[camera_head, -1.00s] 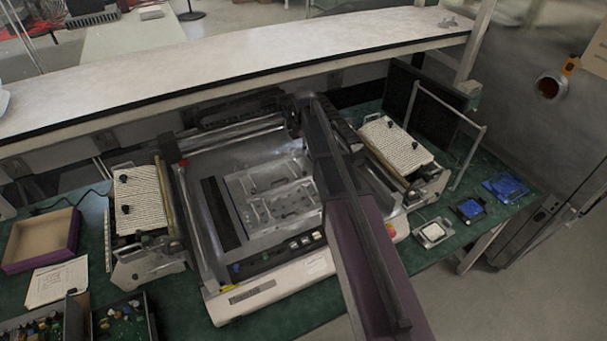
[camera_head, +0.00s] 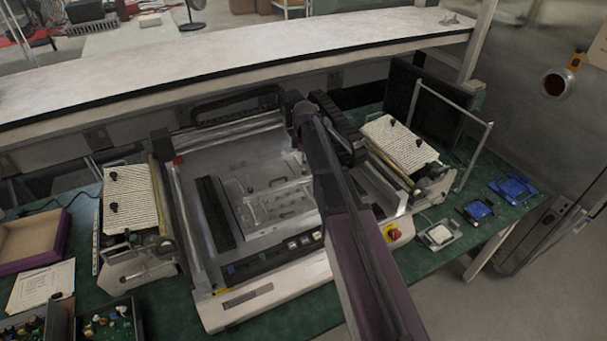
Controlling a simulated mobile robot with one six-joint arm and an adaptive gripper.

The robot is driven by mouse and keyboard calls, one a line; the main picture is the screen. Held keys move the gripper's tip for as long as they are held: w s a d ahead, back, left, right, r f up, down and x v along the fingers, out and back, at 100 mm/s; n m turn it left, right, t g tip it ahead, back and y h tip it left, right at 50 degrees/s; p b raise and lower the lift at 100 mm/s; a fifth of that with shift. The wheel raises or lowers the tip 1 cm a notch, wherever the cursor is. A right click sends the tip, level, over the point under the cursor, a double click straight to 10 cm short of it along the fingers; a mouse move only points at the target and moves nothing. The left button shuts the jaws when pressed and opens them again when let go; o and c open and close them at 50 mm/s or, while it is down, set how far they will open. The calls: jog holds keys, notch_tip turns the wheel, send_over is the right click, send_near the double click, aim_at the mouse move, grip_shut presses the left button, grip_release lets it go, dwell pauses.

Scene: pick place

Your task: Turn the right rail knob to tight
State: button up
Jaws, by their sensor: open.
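The machine (camera_head: 215,313) has a metal frame and an open bed with a fixture plate. A right-hand ribbed panel (camera_head: 400,143) carries two small black knobs, an upper one (camera_head: 392,122) and a lower one (camera_head: 411,158). I cannot tell which knob is the right rail knob, or how it is set. My dark and purple arm reaches from the bottom right over the machine's right side and hides part of its right rail. My gripper cannot be made out; the arm's far end is dark and nothing like fingertips shows.
A red knob on a yellow base (camera_head: 395,234) sits at the machine's front right. A white shelf (camera_head: 240,70) runs across above the back. Blue trays (camera_head: 514,190) lie right on the green table. A purple-sided box (camera_head: 35,240) and component bins stand left.

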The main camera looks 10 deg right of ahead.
aim_at(304, 173)
jog(key=shift+s+f+b, duration=0.1)
jog(key=shift+f+b, duration=1.45)
jog(key=shift+f, duration=0.3)
grip_shut()
jog(key=shift+a, duration=0.1)
